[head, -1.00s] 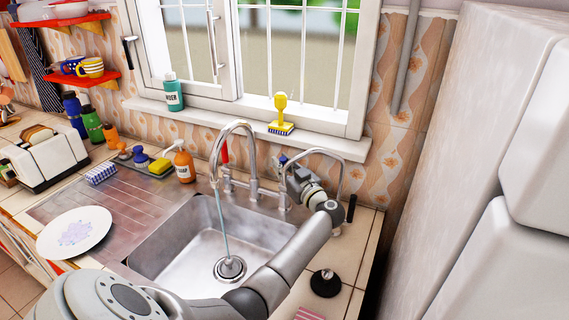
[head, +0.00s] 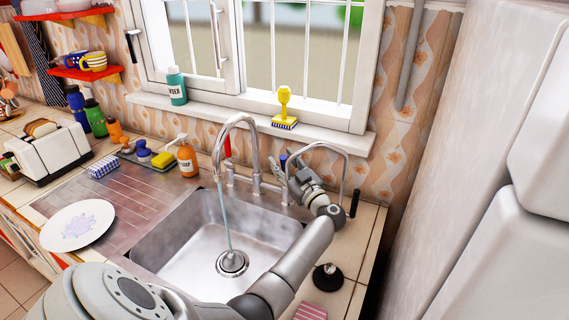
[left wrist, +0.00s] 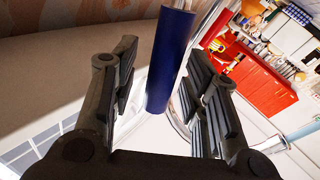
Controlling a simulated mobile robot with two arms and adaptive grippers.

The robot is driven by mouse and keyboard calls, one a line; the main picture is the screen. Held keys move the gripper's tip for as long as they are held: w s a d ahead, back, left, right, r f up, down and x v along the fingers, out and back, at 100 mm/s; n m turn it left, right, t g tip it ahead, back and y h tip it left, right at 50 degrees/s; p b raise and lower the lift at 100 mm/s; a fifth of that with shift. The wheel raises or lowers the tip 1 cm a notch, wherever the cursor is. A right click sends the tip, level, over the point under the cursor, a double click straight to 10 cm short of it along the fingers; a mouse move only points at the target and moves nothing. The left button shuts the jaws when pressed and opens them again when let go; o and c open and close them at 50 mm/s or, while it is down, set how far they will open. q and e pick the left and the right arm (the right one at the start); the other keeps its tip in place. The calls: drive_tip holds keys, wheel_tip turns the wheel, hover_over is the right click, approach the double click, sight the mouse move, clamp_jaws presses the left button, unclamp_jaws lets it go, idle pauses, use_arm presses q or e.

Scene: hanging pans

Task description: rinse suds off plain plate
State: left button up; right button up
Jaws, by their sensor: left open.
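A white plate (head: 78,226) with a pale lilac suds patch lies on the left end of the drainboard. Water (head: 226,215) runs from the curved tap (head: 236,122) into the empty sink (head: 190,250). The tap has a red handle (head: 227,146) and a blue handle (head: 283,160). My left gripper (head: 292,168) is open behind the sink, at the blue handle. In the left wrist view the blue handle (left wrist: 170,60) stands between the spread fingers; contact cannot be told. My right gripper is not in view.
A second thin tap (head: 345,165) stands right of my left gripper. A soap bottle (head: 187,158), sponge (head: 163,160) and small bottles stand behind the drainboard. A black stopper (head: 328,277) lies right of the sink. A yellow brush (head: 284,108) stands on the sill.

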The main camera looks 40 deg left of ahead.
use_arm(q)
drive_tip(key=shift+d, duration=0.1)
drive_tip(key=v, duration=1.2)
